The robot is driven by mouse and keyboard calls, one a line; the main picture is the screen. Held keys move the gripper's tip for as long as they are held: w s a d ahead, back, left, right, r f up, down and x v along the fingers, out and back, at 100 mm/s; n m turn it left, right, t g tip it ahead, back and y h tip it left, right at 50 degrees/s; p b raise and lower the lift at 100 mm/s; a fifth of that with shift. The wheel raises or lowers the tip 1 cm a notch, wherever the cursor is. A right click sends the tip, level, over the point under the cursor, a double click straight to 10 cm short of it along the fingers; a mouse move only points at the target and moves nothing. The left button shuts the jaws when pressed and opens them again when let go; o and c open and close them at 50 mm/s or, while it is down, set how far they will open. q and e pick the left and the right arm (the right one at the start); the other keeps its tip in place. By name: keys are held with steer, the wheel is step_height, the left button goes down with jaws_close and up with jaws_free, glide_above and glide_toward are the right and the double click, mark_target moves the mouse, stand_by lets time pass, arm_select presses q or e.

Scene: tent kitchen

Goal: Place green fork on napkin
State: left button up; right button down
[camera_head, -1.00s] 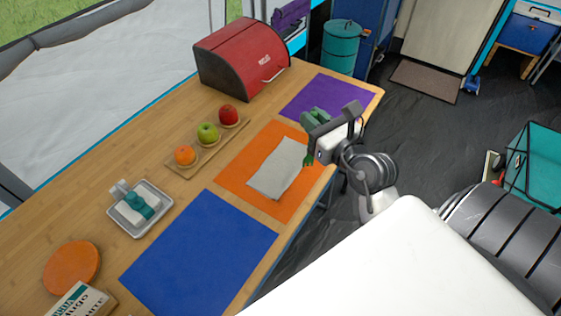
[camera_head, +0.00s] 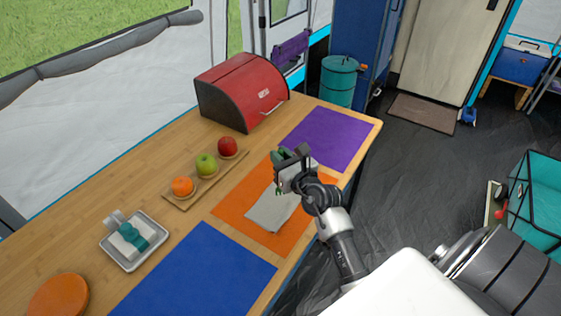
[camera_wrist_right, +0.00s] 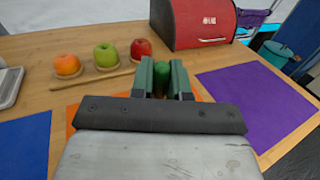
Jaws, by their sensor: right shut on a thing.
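The grey-white napkin (camera_head: 268,213) lies on the orange placemat (camera_head: 234,219) on the wooden table. My right gripper (camera_head: 280,158) is over the napkin's far end in the head view. It is shut on the green fork (camera_head: 279,189), whose tip shows just below the gripper. In the right wrist view, the green fingers of my right gripper (camera_wrist_right: 163,78) close around the fork's green handle (camera_wrist_right: 161,77). The gripper body hides the napkin there. I cannot tell whether the fork touches the napkin. My left gripper is not in view.
A blue placemat (camera_head: 195,274) and a purple placemat (camera_head: 328,137) lie either side of the orange one. A fruit board (camera_head: 185,199), a small metal tray (camera_head: 119,257) and a red bread box (camera_head: 240,90) stand behind. The table's right edge is close.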

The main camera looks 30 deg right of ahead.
steer(key=shift+f, duration=0.65)
steer(key=shift+f, duration=0.15)
steer(key=c, duration=1.1)
jaws_free()
